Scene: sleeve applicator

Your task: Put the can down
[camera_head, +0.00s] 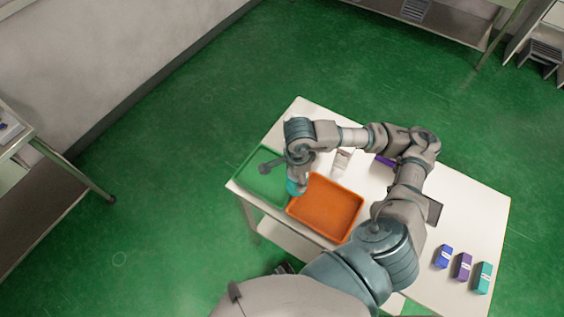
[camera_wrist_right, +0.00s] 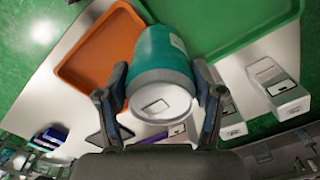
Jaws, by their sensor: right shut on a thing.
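A teal can with a white end (camera_wrist_right: 160,102) is between the two fingers of my right gripper (camera_wrist_right: 163,88) in the right wrist view. The gripper is shut on it. In the head view the teal can (camera_head: 293,187) shows below my right gripper (camera_head: 298,172), by the neighbouring edges of the green tray (camera_head: 262,182) and the orange tray (camera_head: 325,208). I cannot tell its height or whether it touches either tray. The gripper partly hides it. My left gripper is not in view.
Blue (camera_head: 443,257), purple (camera_head: 462,266) and teal (camera_head: 482,278) boxes stand on the right of the white table (camera_head: 475,215). A white-grey device (camera_head: 342,162) stands behind the orange tray. My right arm covers the table's middle. Both trays look empty where visible.

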